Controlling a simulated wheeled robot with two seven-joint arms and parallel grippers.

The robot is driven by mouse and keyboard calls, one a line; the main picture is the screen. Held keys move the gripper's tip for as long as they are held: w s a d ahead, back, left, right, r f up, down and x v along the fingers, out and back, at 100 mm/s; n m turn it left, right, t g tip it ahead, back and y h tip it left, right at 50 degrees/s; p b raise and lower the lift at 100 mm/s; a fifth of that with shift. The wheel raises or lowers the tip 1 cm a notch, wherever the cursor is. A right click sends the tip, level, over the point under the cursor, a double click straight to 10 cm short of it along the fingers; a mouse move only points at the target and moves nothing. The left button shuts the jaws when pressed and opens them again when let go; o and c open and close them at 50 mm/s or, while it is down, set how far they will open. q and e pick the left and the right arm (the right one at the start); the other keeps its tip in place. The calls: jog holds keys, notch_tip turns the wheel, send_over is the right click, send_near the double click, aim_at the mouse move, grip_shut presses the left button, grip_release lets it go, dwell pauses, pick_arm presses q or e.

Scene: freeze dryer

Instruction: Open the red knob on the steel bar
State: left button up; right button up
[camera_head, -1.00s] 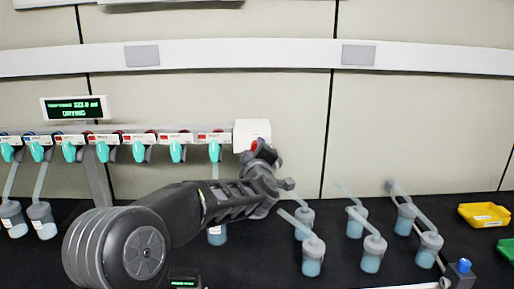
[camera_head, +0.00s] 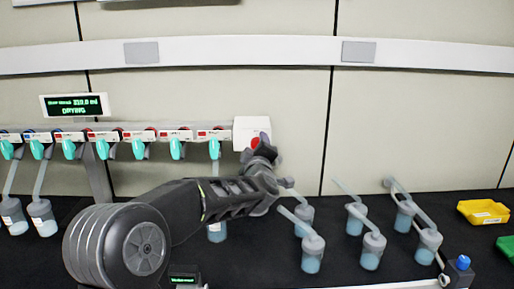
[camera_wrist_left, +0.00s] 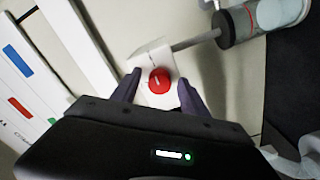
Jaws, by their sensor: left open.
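The red knob (camera_head: 256,141) is on the front of a white box (camera_head: 253,124) at the right end of the steel bar. It also shows in the left wrist view (camera_wrist_left: 159,80), round, with a pale line mark on its face. My left gripper (camera_head: 265,150) is just in front of the knob and partly covers it in the head view. In the left wrist view the gripper (camera_wrist_left: 158,92) is open, with one finger on each side of the knob. I cannot tell whether the fingers touch it. My right gripper is not in view.
Several teal valves (camera_head: 139,150) hang along the bar to the left, some with flasks. Loose flasks (camera_head: 313,252) stand on the black table right of my arm. A yellow tray (camera_head: 485,212) lies at far right. A display (camera_head: 75,106) reads DRYING.

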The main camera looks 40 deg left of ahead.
pick_arm(q)
jog(key=shift+s+d, duration=0.1)
jog(key=b+v, duration=0.1)
jog(key=v, duration=0.6)
jog(key=shift+s+d+b, duration=0.15)
jog(key=shift+s+b, duration=0.1)
jog(key=shift+b, duration=0.15)
